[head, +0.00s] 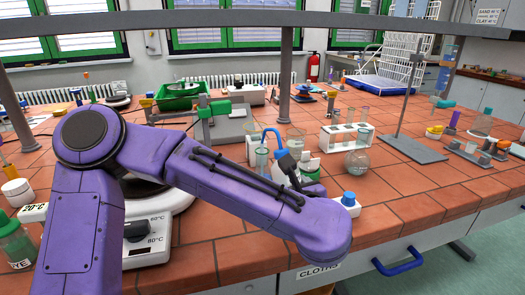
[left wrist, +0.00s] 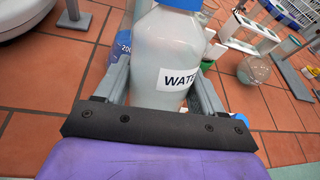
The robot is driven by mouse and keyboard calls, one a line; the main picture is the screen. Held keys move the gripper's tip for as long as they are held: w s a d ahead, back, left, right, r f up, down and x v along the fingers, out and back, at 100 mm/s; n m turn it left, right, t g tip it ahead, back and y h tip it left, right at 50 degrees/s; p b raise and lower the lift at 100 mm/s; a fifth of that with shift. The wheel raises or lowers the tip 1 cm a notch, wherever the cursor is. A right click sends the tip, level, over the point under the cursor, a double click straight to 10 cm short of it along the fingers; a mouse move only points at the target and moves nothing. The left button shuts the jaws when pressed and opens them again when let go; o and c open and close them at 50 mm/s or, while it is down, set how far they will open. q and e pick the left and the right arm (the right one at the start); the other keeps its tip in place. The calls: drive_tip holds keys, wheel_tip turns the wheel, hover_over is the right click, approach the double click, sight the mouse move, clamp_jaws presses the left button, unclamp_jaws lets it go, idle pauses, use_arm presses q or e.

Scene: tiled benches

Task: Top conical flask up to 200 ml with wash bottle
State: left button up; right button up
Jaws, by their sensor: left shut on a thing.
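In the left wrist view, a clear wash bottle with a label starting "WATE" (left wrist: 172,58) stands between the two fingers of my left gripper (left wrist: 160,90). The gripper is shut on it. In the head view my purple arm hides most of the bottle; its bent blue spout (head: 272,132) shows above the gripper (head: 288,162). A clear glass vessel (head: 262,158) stands just left of the spout. In the left wrist view, a vessel with a blue "200" marking (left wrist: 123,46) is partly hidden behind the bottle. I cannot tell whether this is the conical flask. My right gripper is not in view.
A rounded glass flask (head: 357,161) and a white tube rack (head: 340,138) stand to the right. A small white container with a blue top (head: 348,199) is near the front edge. A hotplate (head: 150,235) stands left. Bare tiles (head: 420,185) lie at the right front.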

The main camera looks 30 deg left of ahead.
use_arm(q)
drive_tip(key=o, duration=1.1)
wheel_tip(320, 180, up, 12)
drive_tip(key=p, duration=0.6)
